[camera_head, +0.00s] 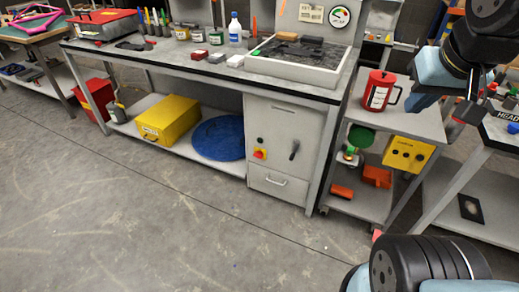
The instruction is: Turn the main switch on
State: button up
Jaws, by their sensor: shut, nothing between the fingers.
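The main switch (260,154) is a small red knob on a yellow plate. It sits on the front of the grey cabinet (283,118) under the basin end of the long workbench. It is too small for me to read which way the knob is turned. A black lever handle (294,149) is on the same front, right of the switch. Parts of my arm show at the upper right and lower right, well apart from the switch. I cannot make out my gripper's fingers in this view.
The workbench (165,62) carries a shallow basin (300,75) and bottles. A yellow box (168,120) and a blue coil (218,137) lie on its lower shelf. A cart with a red can (379,91) and a yellow box (407,154) stands right. The floor before the cabinet is clear.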

aim_at(258, 154)
jog(key=u, duration=1.9)
jog(key=i, duration=0.1)
jog(key=z, duration=3.7)
jog(key=k, duration=1)
jog(key=u, duration=1.25)
jog(key=i, duration=1)
jog(key=u, duration=0.05)
